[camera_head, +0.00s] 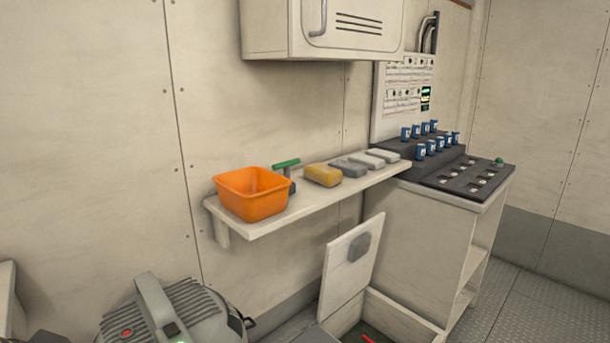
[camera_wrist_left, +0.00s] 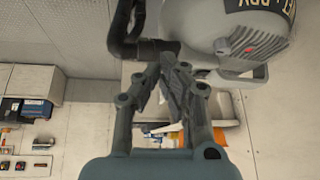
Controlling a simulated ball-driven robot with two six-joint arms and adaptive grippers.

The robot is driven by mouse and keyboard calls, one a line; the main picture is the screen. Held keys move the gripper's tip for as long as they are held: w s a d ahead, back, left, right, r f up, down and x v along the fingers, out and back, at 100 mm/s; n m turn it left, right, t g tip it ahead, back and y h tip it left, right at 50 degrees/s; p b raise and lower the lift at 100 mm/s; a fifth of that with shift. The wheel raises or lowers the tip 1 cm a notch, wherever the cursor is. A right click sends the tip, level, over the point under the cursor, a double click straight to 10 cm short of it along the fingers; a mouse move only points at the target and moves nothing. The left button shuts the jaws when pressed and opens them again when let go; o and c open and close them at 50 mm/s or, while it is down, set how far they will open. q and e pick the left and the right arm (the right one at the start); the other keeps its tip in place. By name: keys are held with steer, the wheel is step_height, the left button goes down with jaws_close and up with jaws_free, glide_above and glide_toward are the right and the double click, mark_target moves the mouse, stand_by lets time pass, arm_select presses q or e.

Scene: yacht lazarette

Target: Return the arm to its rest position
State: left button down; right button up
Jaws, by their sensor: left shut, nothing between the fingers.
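My left gripper (camera_wrist_left: 168,64) shows in the left wrist view with its fingertips together and nothing held between them. It is in front of the grey vacuum (camera_wrist_left: 238,50), which fills the upper right of that view. I cannot tell the exact gap between them. The gripper is not clearly visible in the head view. My right gripper is in neither view. The orange bin (camera_wrist_left: 201,137) is partly hidden behind the gripper in the wrist view. In the head view the bin (camera_head: 251,199) stands on the left end of the wall shelf (camera_head: 290,208).
The vacuum (camera_head: 170,315) stands at lower left. A green-handled tool (camera_head: 286,163), yellow sponge (camera_head: 323,175) and grey blocks (camera_head: 349,167) lie along the shelf. An open hatch lid (camera_head: 352,262) stands below it. A dark rack with blue-topped items (camera_head: 430,145) is right. Floor (camera_head: 545,300) at right is clear.

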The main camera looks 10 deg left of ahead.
arm_select(q)
steer(key=s+n+g+y, duration=0.25)
steer(key=s+n, duration=0.25)
steer(key=s, duration=0.4)
step_height(320, 180, down, 28)
steer(key=s+a+b, duration=0.1)
steer(key=a+b, duration=0.2)
steer(key=s+f+g+b, duration=0.2)
steer(key=s+f+b, duration=0.1)
steer(key=s+f, duration=1.6)
steer(key=shift+a+f+y, duration=0.3)
steer(key=shift+f+y, duration=0.05)
steer(key=shift+f, duration=0.1)
steer(key=shift+s, duration=0.1)
